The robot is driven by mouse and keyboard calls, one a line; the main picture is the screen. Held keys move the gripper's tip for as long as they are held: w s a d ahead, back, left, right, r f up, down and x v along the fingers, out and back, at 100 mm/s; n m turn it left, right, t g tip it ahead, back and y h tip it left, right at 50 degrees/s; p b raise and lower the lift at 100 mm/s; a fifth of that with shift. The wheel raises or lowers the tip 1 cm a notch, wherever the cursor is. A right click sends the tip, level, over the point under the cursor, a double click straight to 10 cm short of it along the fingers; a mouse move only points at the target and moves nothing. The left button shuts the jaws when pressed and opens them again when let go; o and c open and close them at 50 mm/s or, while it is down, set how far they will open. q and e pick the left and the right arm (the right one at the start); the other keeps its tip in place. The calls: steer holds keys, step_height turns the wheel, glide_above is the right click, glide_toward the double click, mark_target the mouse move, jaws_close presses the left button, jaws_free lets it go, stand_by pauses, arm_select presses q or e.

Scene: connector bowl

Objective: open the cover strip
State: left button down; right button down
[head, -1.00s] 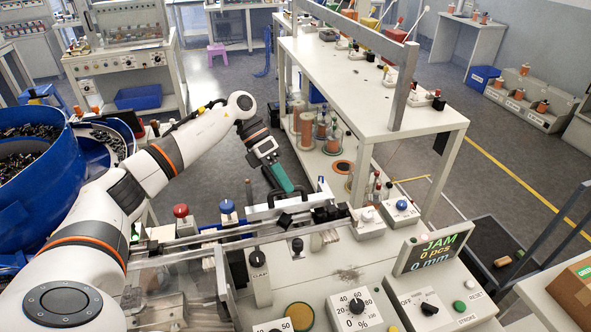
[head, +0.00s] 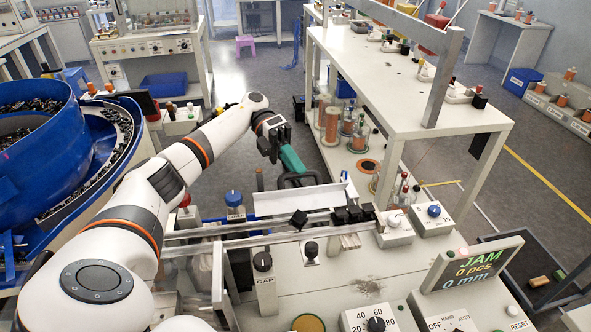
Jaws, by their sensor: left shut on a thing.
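The cover strip (head: 300,201) is a long pale strip over the feeding rail (head: 235,229) in the middle of the head view. It stands tilted up, its broad white face towards me, with black connectors (head: 352,214) below it on the rail. A dark bar handle (head: 310,178) is at its upper edge. My left gripper (head: 293,165), with green fingers, reaches down from above and is shut on this handle. Its exact grip on the handle is partly hidden. My right gripper is not in view.
A blue feeder bowl (head: 40,165) full of connectors stands at left. A display (head: 472,268) reads JAM, 0 pcs, 0 mm. Knobs and buttons crowd the panel in front. A white bench with a grey frame (head: 385,65) stands behind at right.

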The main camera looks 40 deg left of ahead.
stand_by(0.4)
arm_select(q)
steer(key=c, duration=1.4)
jaws_free()
step_height(320, 180, up, 10)
steer(key=b, duration=0.1)
